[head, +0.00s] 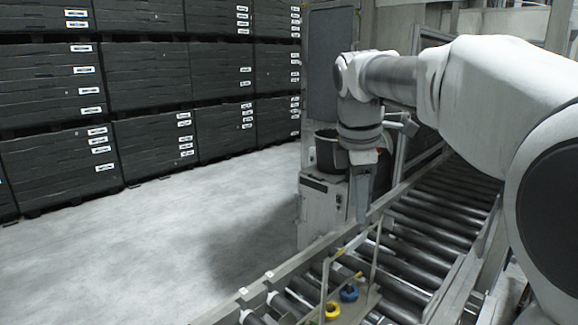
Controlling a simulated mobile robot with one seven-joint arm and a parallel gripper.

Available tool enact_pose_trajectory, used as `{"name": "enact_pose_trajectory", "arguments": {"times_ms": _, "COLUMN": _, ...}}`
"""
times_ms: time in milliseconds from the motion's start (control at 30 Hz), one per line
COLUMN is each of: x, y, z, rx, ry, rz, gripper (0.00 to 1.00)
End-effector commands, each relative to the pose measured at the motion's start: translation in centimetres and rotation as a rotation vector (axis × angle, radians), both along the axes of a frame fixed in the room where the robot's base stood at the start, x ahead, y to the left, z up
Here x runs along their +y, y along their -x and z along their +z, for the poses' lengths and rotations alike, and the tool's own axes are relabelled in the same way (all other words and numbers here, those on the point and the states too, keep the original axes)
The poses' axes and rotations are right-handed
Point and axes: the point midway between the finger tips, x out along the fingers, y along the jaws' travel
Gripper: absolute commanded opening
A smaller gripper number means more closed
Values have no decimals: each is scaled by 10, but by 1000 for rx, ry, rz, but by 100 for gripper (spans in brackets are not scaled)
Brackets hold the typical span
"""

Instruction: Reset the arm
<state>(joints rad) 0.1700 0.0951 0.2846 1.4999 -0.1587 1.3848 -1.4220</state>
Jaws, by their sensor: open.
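My gripper (361,215) hangs below the wrist, pointing down, and is seen nearly edge-on. It is open, and I see nothing held in it. Its tips appear close above or in front of the conveyor's side rail; the exact gap cannot be told.
A yellow ring (332,310) and a blue ring (349,293) lie by a thin frame (374,262) on the conveyor. A grey cabinet (322,208) with a dark bucket (328,151) stands behind. Stacked black crates (150,70) line the back left. The floor (170,235) is clear.

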Motion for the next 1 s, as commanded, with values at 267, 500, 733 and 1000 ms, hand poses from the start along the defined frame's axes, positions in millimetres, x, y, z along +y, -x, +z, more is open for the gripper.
{"name": "enact_pose_trajectory", "arguments": {"times_ms": 267, "x": -1, "y": 83, "z": -16, "rx": -163, "ry": -116, "rz": -496, "gripper": 46}}
{"name": "enact_pose_trajectory", "arguments": {"times_ms": 500, "x": -8, "y": 152, "z": -52, "rx": -277, "ry": -301, "rz": -938, "gripper": 46}}
{"name": "enact_pose_trajectory", "arguments": {"times_ms": 733, "x": -11, "y": 202, "z": -95, "rx": -327, "ry": -503, "rz": -1293, "gripper": 46}}
{"name": "enact_pose_trajectory", "arguments": {"times_ms": 1000, "x": -11, "y": 220, "z": -116, "rx": -331, "ry": -600, "rz": -1451, "gripper": 46}}
